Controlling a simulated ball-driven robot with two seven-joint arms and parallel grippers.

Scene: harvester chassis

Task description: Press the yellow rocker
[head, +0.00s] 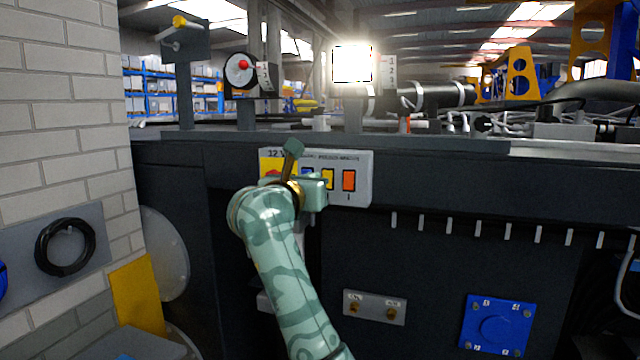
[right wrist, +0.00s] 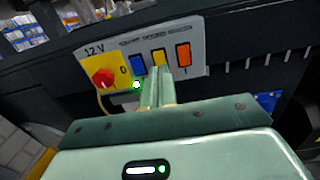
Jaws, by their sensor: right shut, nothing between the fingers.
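The yellow rocker (head: 329,180) sits on a pale switch panel on the dark chassis, between a blue rocker and an orange rocker (head: 349,181). In the right wrist view the yellow rocker (right wrist: 159,57) shows just beyond my fingertips, its lower part hidden by them. My right gripper (head: 320,184) is shut and empty, at the panel in front of the rockers. In the right wrist view its fingers (right wrist: 159,72) point at the yellow rocker. I cannot tell whether they touch it. My left gripper is not in view.
A red knob (right wrist: 104,78) on a yellow "12 V" plate and the blue rocker (right wrist: 137,65) lie left of my fingers. A row of pegs (head: 480,228) runs along the chassis to the right. A brick wall (head: 60,120) stands at the left.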

